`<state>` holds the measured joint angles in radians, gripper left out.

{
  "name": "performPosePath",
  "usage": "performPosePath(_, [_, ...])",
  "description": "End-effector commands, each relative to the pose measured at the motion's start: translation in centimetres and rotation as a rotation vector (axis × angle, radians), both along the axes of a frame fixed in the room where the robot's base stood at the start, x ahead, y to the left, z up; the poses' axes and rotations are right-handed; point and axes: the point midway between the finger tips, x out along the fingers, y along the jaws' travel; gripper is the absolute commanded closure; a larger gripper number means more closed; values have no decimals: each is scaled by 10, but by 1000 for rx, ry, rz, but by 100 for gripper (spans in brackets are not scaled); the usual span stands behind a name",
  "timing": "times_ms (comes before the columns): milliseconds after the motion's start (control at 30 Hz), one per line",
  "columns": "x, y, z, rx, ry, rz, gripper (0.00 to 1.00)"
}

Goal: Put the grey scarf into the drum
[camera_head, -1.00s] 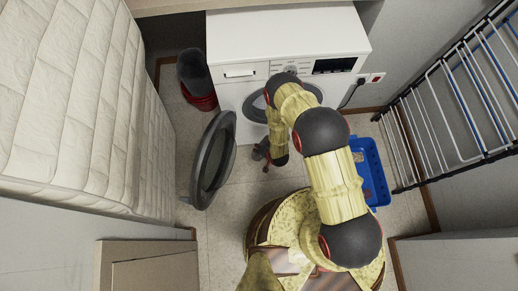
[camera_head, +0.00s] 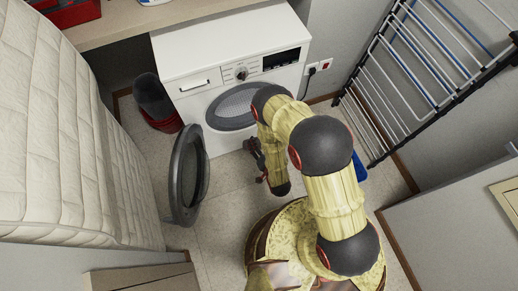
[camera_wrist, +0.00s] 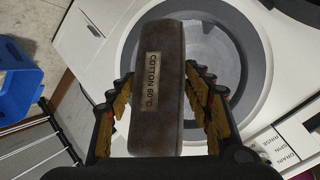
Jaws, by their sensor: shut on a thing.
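My gripper (camera_wrist: 158,90) is shut on the grey scarf (camera_wrist: 160,112), a dark grey-brown oblong bundle with a label reading "COTTON 60°C", in the wrist view. In the head view my gripper (camera_head: 257,157) hangs low in front of the white washing machine (camera_head: 215,52), and the scarf is hard to make out there. The drum (camera_head: 236,106) is the round opening in the machine's front. Its round dark-rimmed door (camera_head: 187,176) stands swung open to the left. In the wrist view the drum (camera_wrist: 208,55) lies beyond the scarf, which covers part of it, apart from it.
A quilted mattress (camera_head: 70,130) stands along the left. A dark and red bucket-like thing (camera_head: 158,105) is left of the machine. A drying rack (camera_head: 415,75) leans at the right. A blue crate (camera_wrist: 15,75) is on the floor, mostly hidden by my arm in the head view.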

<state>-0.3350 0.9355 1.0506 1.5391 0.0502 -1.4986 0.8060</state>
Motion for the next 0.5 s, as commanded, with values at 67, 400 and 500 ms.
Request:
performPosePath(67, [4,1,0,2,-8,0,100])
performPosePath(400, [39,11,-7,3,-9,1,100])
performPosePath(500, [51,15,-9,3,-9,1,100])
